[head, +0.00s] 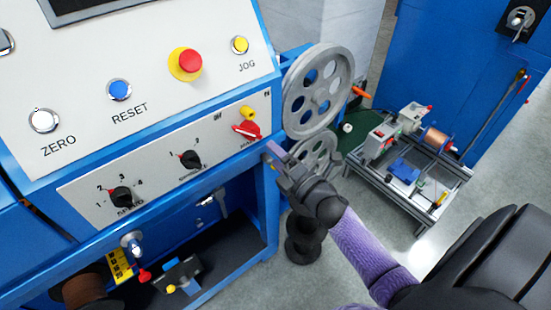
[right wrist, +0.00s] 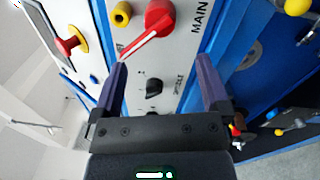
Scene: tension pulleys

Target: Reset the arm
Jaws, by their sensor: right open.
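My right gripper (head: 272,158) is at the right edge of the blue machine's control panel (head: 80,190), just below the red MAIN switch (head: 247,130). In the right wrist view my right gripper (right wrist: 160,75) has its two fingers spread apart with nothing between them. The red MAIN switch (right wrist: 157,22) with its white pointer line shows beyond the fingertips. The gripper appears apart from the switch. My right arm reaches in from the lower right. My left gripper is not in view.
The upper panel has a blue RESET button (head: 119,90), a white ZERO button (head: 43,121), a red mushroom button (head: 188,63) and a yellow JOG button (head: 239,45). Grey pulleys (head: 290,98) stand close beside the gripper. A low cart (head: 418,205) stands at right on open floor.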

